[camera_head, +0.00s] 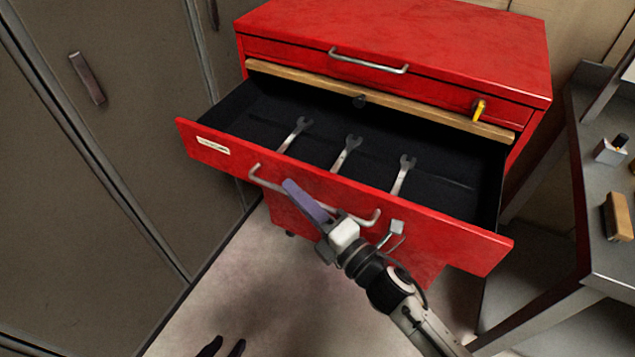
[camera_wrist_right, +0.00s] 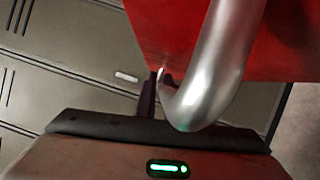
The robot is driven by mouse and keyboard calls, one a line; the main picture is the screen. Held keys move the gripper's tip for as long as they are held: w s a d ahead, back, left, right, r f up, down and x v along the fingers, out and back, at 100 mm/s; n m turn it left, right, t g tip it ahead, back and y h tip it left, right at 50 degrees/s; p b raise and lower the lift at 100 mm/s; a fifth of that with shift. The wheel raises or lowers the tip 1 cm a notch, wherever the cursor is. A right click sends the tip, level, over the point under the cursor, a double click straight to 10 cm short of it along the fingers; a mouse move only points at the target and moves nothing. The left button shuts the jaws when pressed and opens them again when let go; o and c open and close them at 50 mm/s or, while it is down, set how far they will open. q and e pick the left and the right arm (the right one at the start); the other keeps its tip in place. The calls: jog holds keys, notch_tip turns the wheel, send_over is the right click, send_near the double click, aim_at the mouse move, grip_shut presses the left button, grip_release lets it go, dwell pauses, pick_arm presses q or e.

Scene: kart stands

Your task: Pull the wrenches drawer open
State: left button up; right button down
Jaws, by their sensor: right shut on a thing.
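The drawer with the wrenches (camera_head: 440,212) stands pulled well out of the red tool cabinet (camera_head: 450,45). Three silver wrenches (camera_head: 347,152) lie in its dark interior. A small pale label, too small to read, is on the left of its front. My right gripper (camera_head: 308,203) is shut on the silver drawer handle (camera_head: 262,181). In the right wrist view the handle (camera_wrist_right: 222,55) looms close, partly hiding the fingers. My left gripper (camera_head: 222,347) shows only as two dark fingertips, apart and empty, at the bottom edge.
A closed upper drawer has its own handle (camera_head: 368,62). A wooden strip (camera_head: 390,100) and a yellow key-like piece (camera_head: 479,108) are just below it. Grey lockers (camera_head: 110,120) stand at left. A grey bench (camera_head: 605,200) with small items stands at right. Floor in front is clear.

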jog(key=shift+s, duration=0.15)
jog(key=c, duration=1.8)
grip_release()
jog(key=shift+c, duration=0.2)
jog(key=b+v, duration=0.1)
jog(key=v, duration=0.9)
jog(key=shift+s+f, duration=0.1)
jog(key=shift+s, duration=0.1)
